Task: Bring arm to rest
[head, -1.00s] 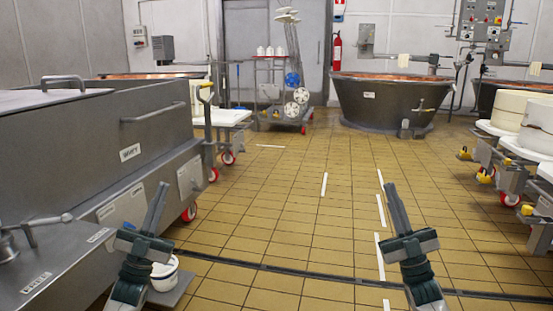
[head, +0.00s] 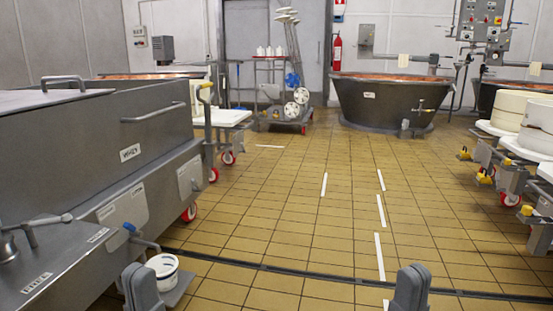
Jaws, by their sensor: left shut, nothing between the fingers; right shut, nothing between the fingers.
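My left gripper (head: 140,280) shows at the bottom edge, left of centre, with its grey fingers together and nothing between them. My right gripper (head: 411,282) shows at the bottom edge, right of centre, also shut and empty. Only the upper ends of the fingers are in view; the rest of both arms is below the picture. Both grippers are apart from the things around them.
A grey steel whey tank (head: 105,150) fills the left side, with a white bucket (head: 163,272) by its base. A copper vat (head: 385,103) stands at the back. Carts with white tubs (head: 535,130) line the right. The tiled floor (head: 290,210) between is clear.

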